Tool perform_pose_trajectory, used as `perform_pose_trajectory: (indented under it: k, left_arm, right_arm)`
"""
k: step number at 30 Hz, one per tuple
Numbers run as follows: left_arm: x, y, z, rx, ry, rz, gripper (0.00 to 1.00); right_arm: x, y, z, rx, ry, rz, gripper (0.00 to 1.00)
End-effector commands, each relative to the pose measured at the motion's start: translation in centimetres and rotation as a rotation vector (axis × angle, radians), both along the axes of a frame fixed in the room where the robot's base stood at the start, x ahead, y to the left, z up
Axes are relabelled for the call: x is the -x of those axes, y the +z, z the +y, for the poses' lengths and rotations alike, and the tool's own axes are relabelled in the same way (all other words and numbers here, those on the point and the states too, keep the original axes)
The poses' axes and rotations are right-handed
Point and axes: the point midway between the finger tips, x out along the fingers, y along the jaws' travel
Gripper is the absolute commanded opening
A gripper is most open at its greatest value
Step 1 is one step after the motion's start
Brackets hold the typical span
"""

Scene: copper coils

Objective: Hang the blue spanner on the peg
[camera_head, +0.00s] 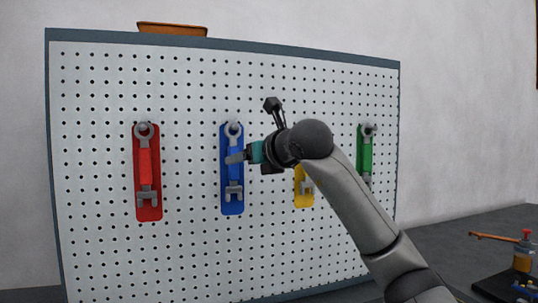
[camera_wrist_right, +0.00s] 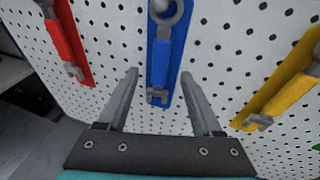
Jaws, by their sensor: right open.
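The blue spanner (camera_head: 235,176) hangs upright on the blue backing strip (camera_head: 232,208) of the pegboard. Its grey ring is at the top, apparently around a peg (camera_head: 234,128), and its grey open jaw is at the bottom. It also shows in the right wrist view (camera_wrist_right: 159,62), with its ring cut by the top edge. My right gripper (camera_wrist_right: 159,78) is open and empty, one finger on each side of the spanner's lower part, apart from it. In the head view this gripper (camera_head: 236,157) partly covers the spanner's middle. My left gripper is not in view.
A red spanner (camera_head: 145,165) hangs to the left. A yellow spanner (camera_wrist_right: 280,98) and a green spanner (camera_head: 366,150) hang to the right; my arm partly hides the yellow one. An orange tray (camera_head: 172,29) tops the pegboard (camera_head: 100,240). A small bench item (camera_head: 522,258) stands far right.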

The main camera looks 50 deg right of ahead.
Motion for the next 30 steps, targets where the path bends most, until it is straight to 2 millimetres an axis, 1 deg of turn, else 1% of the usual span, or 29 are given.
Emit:
perform_pose_trajectory:
  k: [1, 4, 5, 6, 12, 15, 18, 21, 24, 30]
  left_arm:
    - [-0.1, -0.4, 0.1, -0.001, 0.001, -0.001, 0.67]
    - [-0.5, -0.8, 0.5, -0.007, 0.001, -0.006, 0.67]
    - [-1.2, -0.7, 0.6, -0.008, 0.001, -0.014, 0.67]
    - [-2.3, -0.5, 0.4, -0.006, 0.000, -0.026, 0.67]
    - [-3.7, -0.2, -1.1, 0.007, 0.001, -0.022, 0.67]
    - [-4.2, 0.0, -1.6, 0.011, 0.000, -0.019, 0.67]
    - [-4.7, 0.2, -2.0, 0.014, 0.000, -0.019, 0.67]
    - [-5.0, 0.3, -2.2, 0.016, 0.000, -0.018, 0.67]
    - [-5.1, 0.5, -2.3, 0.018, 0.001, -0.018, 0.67]
    - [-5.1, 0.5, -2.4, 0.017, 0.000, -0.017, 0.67]
  right_arm:
    - [1.1, 0.1, 0.2, 0.006, -0.002, -0.002, 0.67]
    - [3.2, 0.5, 0.7, 0.007, -0.003, -0.001, 0.67]
    - [3.9, 0.7, 0.9, 0.006, -0.002, -0.003, 0.67]
    - [4.7, 0.9, 1.1, 0.006, -0.002, -0.002, 0.67]
    - [8.2, 1.7, 2.0, 0.004, -0.001, -0.003, 0.67]
    - [9.6, 2.0, 2.4, 0.003, -0.001, -0.003, 0.67]
    - [10.7, 2.3, 2.6, 0.003, -0.001, -0.003, 0.67]
    - [11.5, 2.5, 2.8, 0.002, -0.001, -0.003, 0.67]
    - [11.9, 2.6, 2.9, 0.000, 0.000, -0.002, 0.67]
    - [12.0, 2.7, 3.0, 0.000, 0.000, -0.002, 0.67]
